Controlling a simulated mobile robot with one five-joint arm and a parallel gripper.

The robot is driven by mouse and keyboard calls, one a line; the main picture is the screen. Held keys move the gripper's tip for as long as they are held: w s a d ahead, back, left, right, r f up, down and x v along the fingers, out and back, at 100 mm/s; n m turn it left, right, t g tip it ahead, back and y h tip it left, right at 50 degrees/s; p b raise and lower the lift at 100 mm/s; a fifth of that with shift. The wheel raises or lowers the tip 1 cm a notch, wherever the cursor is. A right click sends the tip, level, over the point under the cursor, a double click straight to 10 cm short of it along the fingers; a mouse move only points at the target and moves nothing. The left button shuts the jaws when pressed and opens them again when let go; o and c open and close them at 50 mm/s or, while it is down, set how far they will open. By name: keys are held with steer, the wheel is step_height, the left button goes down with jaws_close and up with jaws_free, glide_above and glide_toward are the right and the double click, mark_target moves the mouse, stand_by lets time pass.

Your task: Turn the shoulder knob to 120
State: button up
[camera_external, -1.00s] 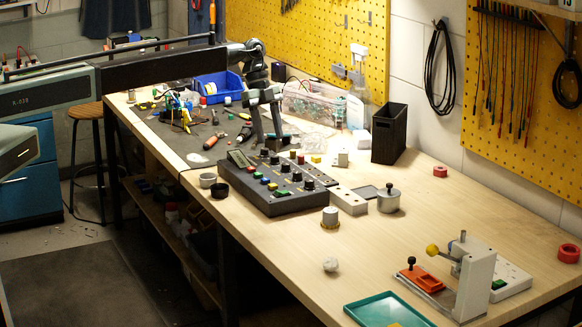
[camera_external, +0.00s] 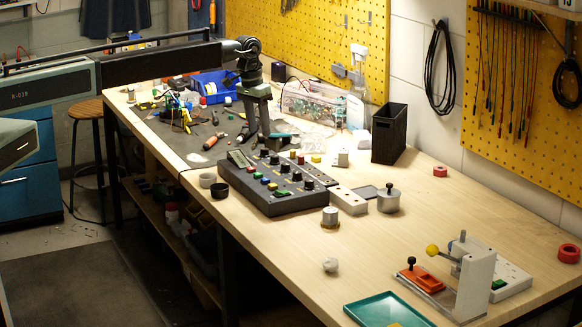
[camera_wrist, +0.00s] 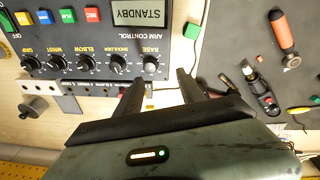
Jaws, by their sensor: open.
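The dark control box (camera_external: 262,202) stands on the bench with a row of black knobs along its far side. The shoulder knob (camera_wrist: 117,63) is second from the right in the wrist view, left of the base knob (camera_wrist: 150,63). It also shows in the external view (camera_external: 274,160). My gripper (camera_wrist: 161,76) is open and empty, its two fingers pointing at the base-knob end of the row, right of the shoulder knob. In the external view my gripper (camera_external: 259,141) hangs down just behind the box. The exact pointer angle of the shoulder knob is too small to read.
The box's screen (camera_wrist: 138,12) reads STANDBY. Coloured buttons (camera_wrist: 68,16) line the box beside it. Tools, including an orange-handled screwdriver (camera_wrist: 284,32), lie on the dark mat.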

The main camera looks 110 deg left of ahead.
steer(key=n, duration=0.3)
steer(key=shift+d+g+y, duration=0.3)
steer(key=shift+d+y, duration=0.05)
steer(key=shift+y, duration=0.05)
steer(key=shift+w+d+r+n+g+y, duration=0.1)
steer(key=shift+d+n+g+y, duration=0.1)
steer(key=shift+n, duration=0.4)
steer(key=shift+w+d+r+n+g+y, duration=0.1)
steer(key=shift+n+y, duration=0.1)
steer(key=shift+n, duration=0.4)
steer(key=w+d+r+n+y, duration=0.1)
steer(key=w+d+n+y, duration=0.1)
steer(key=w+d+n, duration=0.15)
steer(key=m, duration=0.2)
glide_toward(275, 156)
steer(key=shift+g, duration=0.3)
steer(key=b+x, duration=0.2)
steer(key=x, duration=0.1)
steer(key=b+x, duration=0.2)
steer(key=b, duration=0.1)
steer(key=b+x, duration=0.2)
steer(key=x, duration=0.1)
steer(key=shift+w+f, duration=0.25)
steer(key=shift+f, duration=0.1)
steer(key=shift+r, duration=0.1)
jaws_close()
